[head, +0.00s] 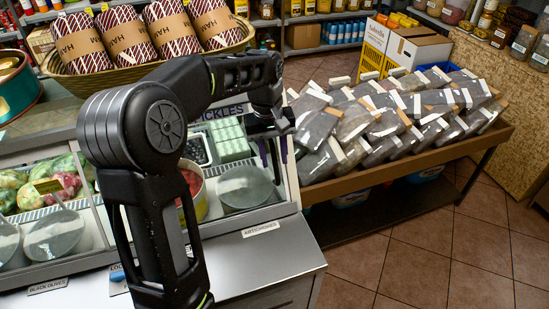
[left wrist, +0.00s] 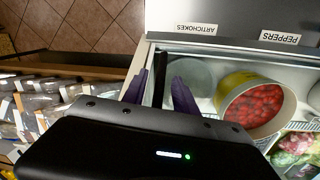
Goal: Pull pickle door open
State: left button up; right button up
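The glass-fronted deli case (head: 262,222) stands at the left in the head view, with a PICKLES label (head: 226,111) partly hidden by my left arm. My left gripper (head: 273,153) is at the right end of the case, pointing down. In the left wrist view, its two purple fingers (left wrist: 160,92) are spread apart. A dark upright bar (left wrist: 160,72), possibly a door handle, shows between them with gaps at the sides. I cannot tell whether either finger touches it. The door's edges are hard to make out. My right gripper is not in view.
A basket (head: 150,70) of wrapped packages stands on the case. A wooden stand (head: 400,158) of dark packets is close to the right of my gripper. A red-filled tub (left wrist: 258,103) sits inside the case. Tiled floor (head: 430,250) is clear at lower right.

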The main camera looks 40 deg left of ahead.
pick_arm(q)
jog(key=shift+f, duration=0.7)
grip_shut()
dwell(1.0)
